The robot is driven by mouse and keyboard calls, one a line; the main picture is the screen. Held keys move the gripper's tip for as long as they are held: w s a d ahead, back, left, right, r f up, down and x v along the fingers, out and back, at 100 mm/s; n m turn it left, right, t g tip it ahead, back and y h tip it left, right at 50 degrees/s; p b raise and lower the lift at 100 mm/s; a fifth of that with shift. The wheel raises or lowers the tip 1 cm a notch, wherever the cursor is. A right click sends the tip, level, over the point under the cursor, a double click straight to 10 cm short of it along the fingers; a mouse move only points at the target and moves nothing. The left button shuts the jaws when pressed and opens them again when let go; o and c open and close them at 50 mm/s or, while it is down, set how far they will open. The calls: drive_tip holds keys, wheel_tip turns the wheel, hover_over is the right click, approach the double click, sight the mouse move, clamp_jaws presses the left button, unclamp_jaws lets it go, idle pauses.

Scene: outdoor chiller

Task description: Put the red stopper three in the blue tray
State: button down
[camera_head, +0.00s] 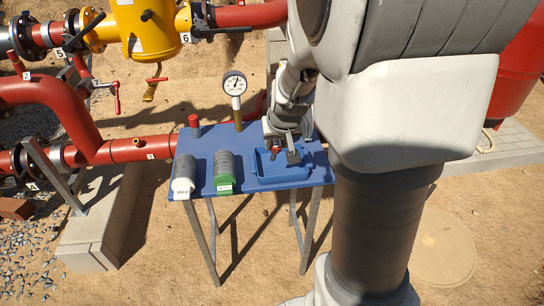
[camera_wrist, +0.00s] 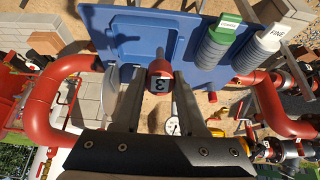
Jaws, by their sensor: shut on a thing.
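The red stopper three (camera_wrist: 160,68), marked with a 3, is between the two fingers of my gripper (camera_wrist: 160,80) in the wrist view. My gripper is shut on it. In the head view my gripper (camera_head: 283,150) is at the back part of the blue tray (camera_head: 287,181), over it as seen from there; the stopper is mostly hidden and its height above the tray floor is hard to tell. The tray also shows beyond the stopper in the wrist view (camera_wrist: 134,47), and looks empty where visible.
The blue table (camera_head: 205,140) also holds a grey disc stack with a white label (camera_head: 184,175), one with a green label (camera_head: 224,172), another red stopper (camera_head: 194,121) and a dial gauge (camera_head: 236,88) at the back. Red pipes (camera_head: 60,95) run behind and left.

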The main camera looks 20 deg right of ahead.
drive_tip(key=w+d+f+b, duration=0.3)
drive_tip(key=w+d+f, duration=0.3)
drive_tip(key=w+f, duration=0.3)
drive_tip(key=shift+d+b+x, duration=0.2)
drive_tip(key=shift+b+x, duration=0.2)
drive_tip(key=shift+x, duration=0.6)
drive_tip(key=shift+s, duration=0.1)
